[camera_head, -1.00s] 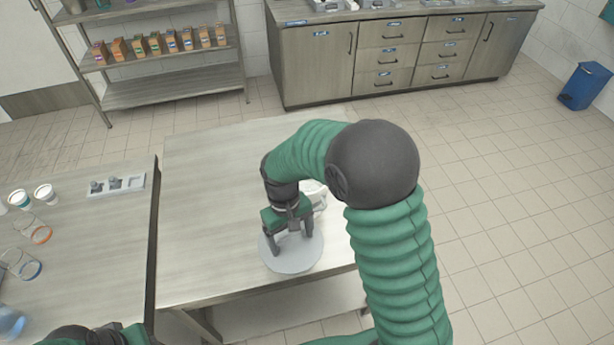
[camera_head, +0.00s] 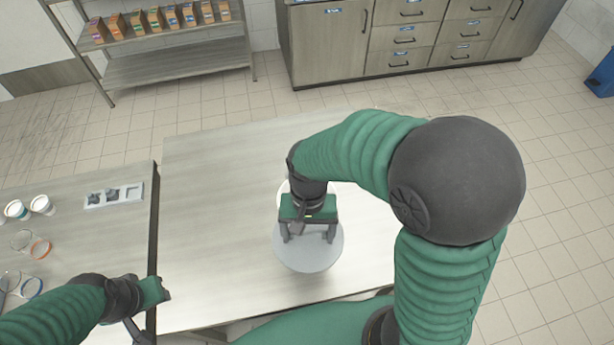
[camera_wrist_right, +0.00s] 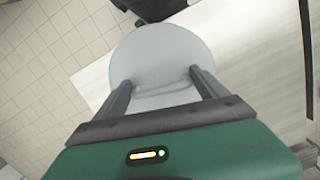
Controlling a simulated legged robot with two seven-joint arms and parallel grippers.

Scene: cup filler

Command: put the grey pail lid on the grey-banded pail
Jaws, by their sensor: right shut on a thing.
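The grey pail lid (camera_head: 308,256) is a flat round disc above the right-hand table. My right gripper (camera_head: 309,235) is shut on its handle. In the right wrist view, the lid (camera_wrist_right: 163,55) lies level beyond the fingers, with the handle (camera_wrist_right: 165,88) between them. A pale rim (camera_head: 282,194) shows behind my right gripper; it may be the pail, but most of it is hidden and no grey band shows. My left gripper (camera_head: 160,292) is over the edge between the tables; its jaws are too unclear to read.
The left table (camera_head: 95,240) holds white cups (camera_head: 41,205), clear cups with orange (camera_head: 40,249) and blue (camera_head: 32,286) bands, and a pale tray (camera_head: 114,196). The right table (camera_head: 215,220) is bare on its left side. A dark edge (camera_head: 153,230) separates the tables.

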